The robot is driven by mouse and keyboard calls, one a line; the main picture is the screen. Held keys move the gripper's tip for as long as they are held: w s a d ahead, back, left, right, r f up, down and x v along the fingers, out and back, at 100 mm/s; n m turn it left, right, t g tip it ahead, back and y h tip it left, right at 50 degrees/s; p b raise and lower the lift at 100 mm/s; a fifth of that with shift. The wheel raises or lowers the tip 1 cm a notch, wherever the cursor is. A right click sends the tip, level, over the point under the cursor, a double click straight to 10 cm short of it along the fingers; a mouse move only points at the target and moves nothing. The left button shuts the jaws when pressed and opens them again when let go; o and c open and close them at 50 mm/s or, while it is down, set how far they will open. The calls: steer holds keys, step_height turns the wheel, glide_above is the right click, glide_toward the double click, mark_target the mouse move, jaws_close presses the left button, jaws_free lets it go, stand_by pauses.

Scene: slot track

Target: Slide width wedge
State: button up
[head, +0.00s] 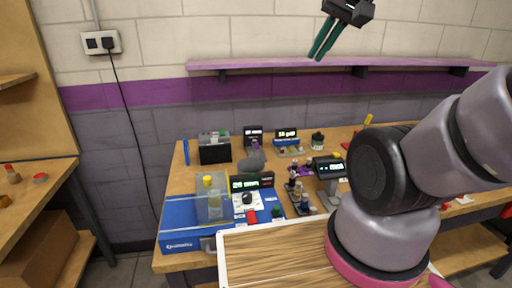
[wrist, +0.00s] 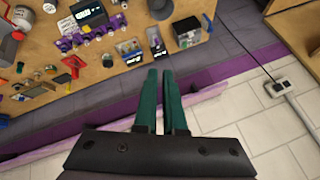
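My gripper (head: 318,54) is raised high in front of the wall, above the purple shelf and well away from everything on the bench. Its two dark green fingers also show in the wrist view (wrist: 160,74), with a narrow gap and nothing between them. A small unit with a lit display (head: 287,134), which seems to read "gap", stands at the back of the bench with small coloured parts in front of it. Another display unit (head: 253,135) stands left of it. I cannot tell which part is the width wedge.
A blue case (head: 180,240) with a clear container (head: 212,205) is at the bench's front left. A black-fronted box (head: 215,152) stands behind. A dark display stand (head: 330,170) is right of centre. The purple shelf (head: 290,64) runs along the wall. Air around my gripper is free.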

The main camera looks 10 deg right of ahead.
steer(key=o, duration=0.5)
steer(key=shift+w+r, duration=0.1)
steer(key=shift+w, duration=0.1)
steer(key=shift+o, duration=0.3)
steer(key=w+f+g, duration=0.1)
steer(key=w+g, duration=0.1)
steer(key=w, duration=1)
steer(key=shift+w+a+g+y, duration=0.3)
steer(key=shift+a+y, duration=0.05)
steer(key=shift+y, duration=0.05)
steer(key=n+g+h, duration=0.1)
steer(key=g+h, duration=0.2)
steer(key=g, duration=0.2)
glide_above(256, 148)
step_height(256, 148, down, 30)
steer(key=f, duration=0.6)
steer(key=w+f, duration=0.1)
steer(key=f, duration=0.3)
steer(key=shift+d+f, duration=0.1)
steer(key=shift+d, duration=0.1)
jaws_close()
